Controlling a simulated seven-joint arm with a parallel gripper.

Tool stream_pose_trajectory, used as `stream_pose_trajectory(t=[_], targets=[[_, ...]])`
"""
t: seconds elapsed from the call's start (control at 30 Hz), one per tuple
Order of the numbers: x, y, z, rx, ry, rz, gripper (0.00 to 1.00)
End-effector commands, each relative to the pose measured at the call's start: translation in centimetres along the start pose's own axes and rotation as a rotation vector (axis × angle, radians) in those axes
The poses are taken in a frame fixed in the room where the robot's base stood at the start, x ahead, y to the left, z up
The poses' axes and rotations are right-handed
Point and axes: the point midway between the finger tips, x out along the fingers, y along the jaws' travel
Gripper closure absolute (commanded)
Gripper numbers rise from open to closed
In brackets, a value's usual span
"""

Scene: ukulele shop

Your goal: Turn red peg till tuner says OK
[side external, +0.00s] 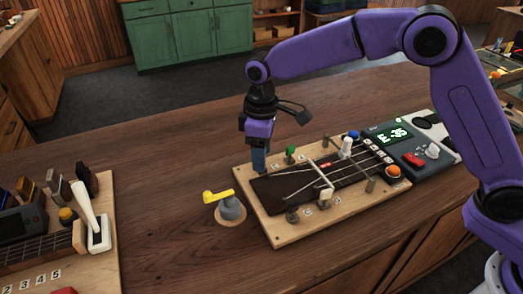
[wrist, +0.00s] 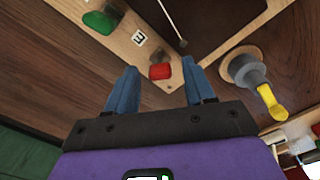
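The red peg (wrist: 160,71) shows in the wrist view near the corner of the pale wooden board (wrist: 188,72), between my two blue fingers. My gripper (wrist: 159,67) is open, with a gap on both sides of the peg; I cannot tell how far down the fingers reach around it. In the side view my gripper (side external: 259,165) points down at the board's left corner and hides the red peg. The tuner (side external: 437,165) stands to the right of the board, and its green screen (side external: 393,135) reads "E -35", not OK.
A green peg (side external: 291,150) stands close to my gripper, and a blue peg (side external: 354,134) farther right. A yellow-handled crank (side external: 218,197) stands left of the board. An orange button (side external: 393,172) is at the board's right end. A second wooden board (side external: 100,275) lies far left.

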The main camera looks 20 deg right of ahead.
Motion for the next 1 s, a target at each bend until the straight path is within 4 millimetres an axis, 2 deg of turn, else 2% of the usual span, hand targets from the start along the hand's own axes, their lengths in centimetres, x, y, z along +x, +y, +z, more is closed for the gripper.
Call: stream_pose_trajectory(t=[0.17,0.27,0.8,1.0], targets=[[-0.5,0.0,-0.1,0.0,0.003,0.001,0.47],[-1.7,0.0,-0.1,0.0,0.004,0.001,0.47],[-12.8,0.0,-0.1,0.0,0.005,0.002,0.47],[-15.7,0.0,-0.1,0.0,0.002,0.001,0.47]])
